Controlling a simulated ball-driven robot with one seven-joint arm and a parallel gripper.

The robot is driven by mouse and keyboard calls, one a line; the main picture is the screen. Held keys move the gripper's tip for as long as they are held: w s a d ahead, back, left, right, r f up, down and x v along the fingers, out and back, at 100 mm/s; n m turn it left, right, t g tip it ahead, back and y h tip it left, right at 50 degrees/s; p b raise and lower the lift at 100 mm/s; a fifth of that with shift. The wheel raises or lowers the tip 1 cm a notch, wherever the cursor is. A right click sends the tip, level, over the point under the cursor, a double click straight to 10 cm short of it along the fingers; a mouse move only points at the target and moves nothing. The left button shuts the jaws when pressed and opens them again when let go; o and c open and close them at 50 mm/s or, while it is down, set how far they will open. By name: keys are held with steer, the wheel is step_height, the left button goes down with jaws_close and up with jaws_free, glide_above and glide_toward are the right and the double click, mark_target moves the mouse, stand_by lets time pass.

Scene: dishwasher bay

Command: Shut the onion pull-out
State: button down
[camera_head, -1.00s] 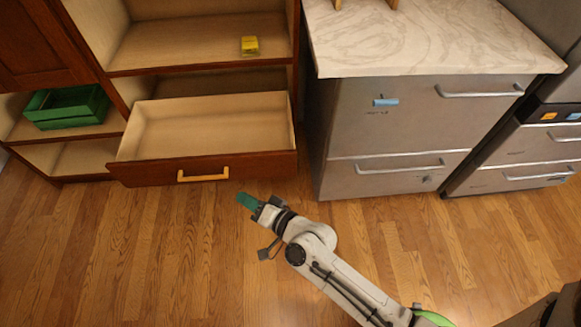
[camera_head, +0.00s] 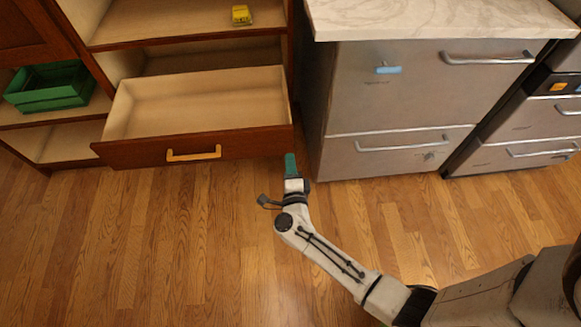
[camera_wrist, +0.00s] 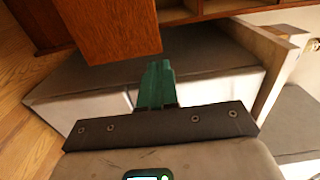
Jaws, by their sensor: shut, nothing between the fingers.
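The pull-out (camera_head: 190,149) is an open, empty wooden drawer with a dark reddish front and a yellow bar handle (camera_head: 194,153). It sticks out of the wooden shelf unit in the head view. My gripper (camera_head: 290,163) has green fingers that are shut and empty. Its tips are close to the right end of the drawer front; I cannot tell whether they touch it. In the wrist view the gripper (camera_wrist: 157,72) points up the picture, with a reddish-brown wooden panel (camera_wrist: 108,25), likely the drawer front, just beyond and left of the fingertips. No onion label is readable.
A green crate (camera_head: 50,87) sits on the left shelf and a small yellow item (camera_head: 241,14) on the upper shelf. A grey cabinet with steel handles (camera_head: 405,146) and a pale marble top (camera_head: 430,18) stands right. The wooden floor (camera_head: 150,250) in front is clear.

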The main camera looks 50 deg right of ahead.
mark_target(286, 129)
steer(key=b+x, duration=0.1)
steer(key=x, duration=0.8)
steer(key=shift+w+d, duration=0.15)
steer(key=shift+w, duration=0.1)
steer(key=shift+f, duration=0.1)
